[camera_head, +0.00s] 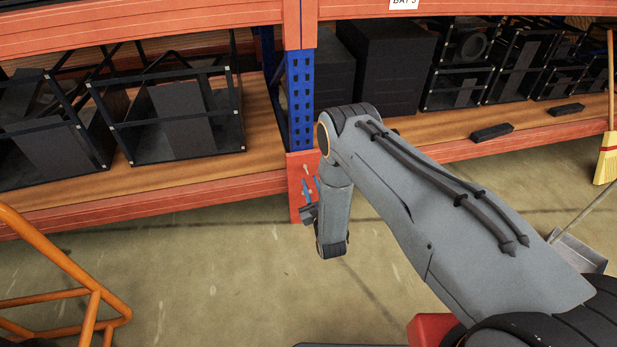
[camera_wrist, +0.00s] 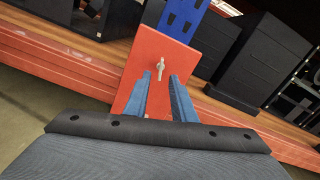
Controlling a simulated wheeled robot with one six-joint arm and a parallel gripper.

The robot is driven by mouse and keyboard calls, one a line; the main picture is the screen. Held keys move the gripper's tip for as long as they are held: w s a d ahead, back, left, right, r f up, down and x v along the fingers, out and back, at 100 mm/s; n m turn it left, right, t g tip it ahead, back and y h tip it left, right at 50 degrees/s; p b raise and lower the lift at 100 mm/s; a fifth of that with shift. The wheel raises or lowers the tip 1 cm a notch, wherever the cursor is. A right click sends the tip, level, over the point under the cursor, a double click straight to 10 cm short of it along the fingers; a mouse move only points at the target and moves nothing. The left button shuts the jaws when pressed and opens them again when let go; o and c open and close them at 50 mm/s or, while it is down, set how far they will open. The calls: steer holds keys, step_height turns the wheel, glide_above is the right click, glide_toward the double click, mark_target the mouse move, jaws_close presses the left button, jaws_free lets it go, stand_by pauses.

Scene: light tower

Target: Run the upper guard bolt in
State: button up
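A pale metal bolt with a loop-like head (camera_wrist: 160,66) stands out from a red-orange guard plate (camera_wrist: 199,64) at the foot of the blue rack post. My gripper (camera_wrist: 160,75) has its two blue fingers apart, pointing at the plate with nothing between them. The bolt head shows just beyond the fingertips, between them in the wrist view; I cannot tell whether either finger touches it. In the head view my gripper (camera_head: 311,183) is in front of the guard plate (camera_head: 296,206), just below a small pale bolt (camera_head: 306,169). How deep the bolt sits is unclear.
The blue rack post (camera_head: 300,98) rises above the plate. Orange shelf beams (camera_head: 150,205) run to both sides, with black crates (camera_head: 180,110) on the wooden deck. An orange tubular frame (camera_head: 65,265) stands at lower left. A broom (camera_head: 608,150) and dustpan (camera_head: 578,252) are at right.

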steer(key=shift+v, duration=1.5)
